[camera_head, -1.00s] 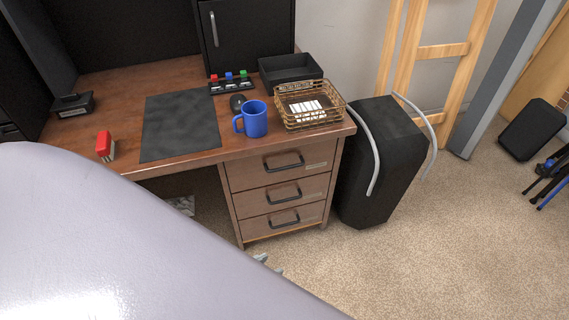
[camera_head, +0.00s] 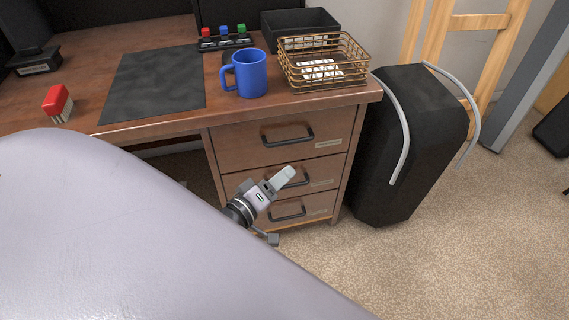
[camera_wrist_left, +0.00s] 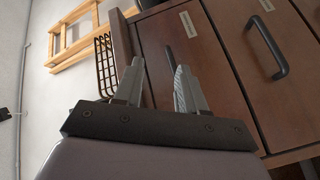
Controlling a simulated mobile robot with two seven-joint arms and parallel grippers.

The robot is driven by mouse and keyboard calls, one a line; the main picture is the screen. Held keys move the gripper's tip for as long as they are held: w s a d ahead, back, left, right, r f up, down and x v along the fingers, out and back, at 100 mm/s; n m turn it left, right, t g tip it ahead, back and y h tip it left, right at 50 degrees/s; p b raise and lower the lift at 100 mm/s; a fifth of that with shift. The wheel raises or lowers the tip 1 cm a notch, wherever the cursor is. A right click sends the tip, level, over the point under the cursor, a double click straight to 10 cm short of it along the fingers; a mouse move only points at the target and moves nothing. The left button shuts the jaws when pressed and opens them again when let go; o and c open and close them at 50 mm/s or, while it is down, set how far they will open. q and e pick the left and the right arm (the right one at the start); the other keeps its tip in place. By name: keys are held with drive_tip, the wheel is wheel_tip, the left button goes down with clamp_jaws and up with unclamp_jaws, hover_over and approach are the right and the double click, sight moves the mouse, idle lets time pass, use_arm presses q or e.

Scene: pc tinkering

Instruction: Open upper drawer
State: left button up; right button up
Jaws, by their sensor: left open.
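The upper drawer (camera_head: 240,142) is the top one of three brown wooden drawers under the desk. It is closed, with a dark bar handle (camera_head: 288,134) across its front. My left gripper (camera_head: 279,207) is open and empty, in front of the middle and lower drawers, below the upper handle. In the left wrist view my two fingers (camera_wrist_left: 158,80) are spread apart, with a drawer front (camera_wrist_left: 208,60) behind them. A dark handle (camera_wrist_left: 169,55) shows beyond and between the fingertips, partly hidden by a finger. My right gripper is not in view.
A blue mug (camera_head: 251,75) and a wire basket (camera_head: 324,62) stand on the desk above the drawers. The middle drawer handle (camera_wrist_left: 268,46) shows in the left wrist view. A black case (camera_head: 411,135) stands right of the drawers. Carpet (camera_head: 440,250) at front right is clear.

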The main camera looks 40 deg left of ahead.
sight(284, 147)
use_arm(q)
drive_tip(key=shift+w+a+f+n+t+y+b, duration=0.4)
drive_tip(key=shift+w+a+n+b, duration=0.7)
drive_tip(key=shift+w, duration=0.7)
drive_tip(key=shift+w+a+f+n+t+y+b, duration=0.15)
drive_tip(key=shift+w+a+n+t+y+b, duration=0.3)
drive_tip(key=shift+w+a+n+b, duration=1)
drive_tip(key=shift+w+a+f+n+t+y+b, duration=0.3)
drive_tip(key=shift+w+a+n+y+b, duration=0.45)
drive_tip(key=shift+w, duration=1.4)
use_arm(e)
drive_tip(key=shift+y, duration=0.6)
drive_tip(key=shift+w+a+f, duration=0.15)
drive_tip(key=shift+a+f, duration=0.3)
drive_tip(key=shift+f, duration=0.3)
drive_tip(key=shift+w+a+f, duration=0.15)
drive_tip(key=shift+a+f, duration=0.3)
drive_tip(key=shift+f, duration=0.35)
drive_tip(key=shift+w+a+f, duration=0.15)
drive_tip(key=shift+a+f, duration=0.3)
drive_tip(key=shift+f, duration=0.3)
use_arm(q)
drive_tip(key=shift+d, duration=0.1)
clamp_jaws()
